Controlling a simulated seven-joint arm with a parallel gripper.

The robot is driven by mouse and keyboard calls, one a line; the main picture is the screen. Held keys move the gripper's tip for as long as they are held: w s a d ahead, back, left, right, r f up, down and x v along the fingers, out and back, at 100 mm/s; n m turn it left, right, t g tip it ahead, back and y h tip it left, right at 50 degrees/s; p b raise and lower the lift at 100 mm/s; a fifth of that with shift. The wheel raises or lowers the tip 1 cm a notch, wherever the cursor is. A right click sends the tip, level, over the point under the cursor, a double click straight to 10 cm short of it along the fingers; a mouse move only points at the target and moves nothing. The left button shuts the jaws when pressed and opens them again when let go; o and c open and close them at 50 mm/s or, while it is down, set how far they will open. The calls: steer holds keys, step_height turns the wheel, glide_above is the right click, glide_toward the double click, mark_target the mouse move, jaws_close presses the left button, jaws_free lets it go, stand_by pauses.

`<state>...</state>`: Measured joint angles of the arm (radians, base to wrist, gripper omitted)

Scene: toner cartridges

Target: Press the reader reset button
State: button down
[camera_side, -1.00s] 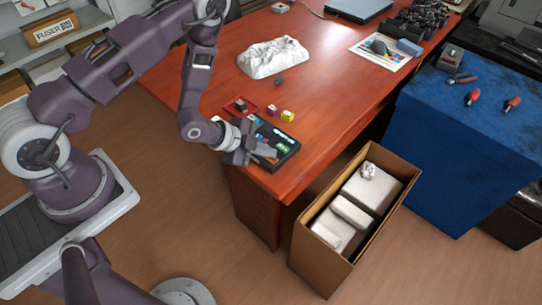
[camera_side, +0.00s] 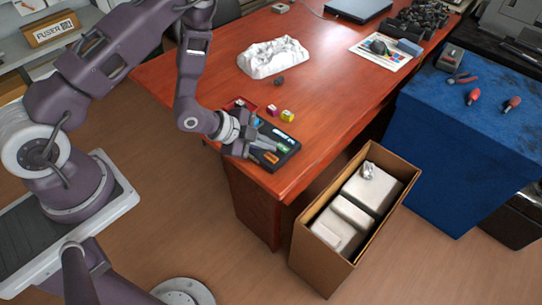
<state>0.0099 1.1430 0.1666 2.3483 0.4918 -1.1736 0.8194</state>
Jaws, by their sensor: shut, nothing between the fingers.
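The reader (camera_side: 291,143), a flat black device with a lit screen face, lies near the front corner of the red-brown table. White and green marks show on its face, and a small orange patch (camera_side: 270,157) lies near its front edge. I cannot tell which of these is the reset button. My gripper (camera_side: 268,150) is shut and empty, reaching over the left part of the reader from the left. Its fingers hide part of the face. Whether the fingertips touch the surface cannot be told.
Small magenta (camera_side: 272,110) and yellow (camera_side: 287,116) cartridges stand behind the reader, by a red tray (camera_side: 250,104). An open cardboard box (camera_side: 308,250) stands on the floor, front right.

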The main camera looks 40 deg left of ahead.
steer(key=shift+r, duration=1.8)
steer(key=w+a+r+n+y, duration=0.1)
steer(key=a+r+n+y, duration=0.25)
steer(key=r, duration=0.75)
step_height(320, 180, up, 9)
steer(key=n, duration=0.4)
glide_above(267, 158)
steer(key=s+a, duration=0.3)
steer(key=a, duration=0.3)
steer(key=s+d+r+n+g, duration=0.1)
steer(key=s+r+n, duration=0.2)
steer(key=s, duration=0.8)
steer(key=s+d+r+n+g, duration=0.1)
steer(key=s+r, duration=0.4)
steer(key=s, duration=0.5)
steer(key=shift+s+d+r+n+g, duration=0.3)
steer(key=shift+s+d+n+g, duration=0.15)
steer(key=shift+n, duration=0.7)
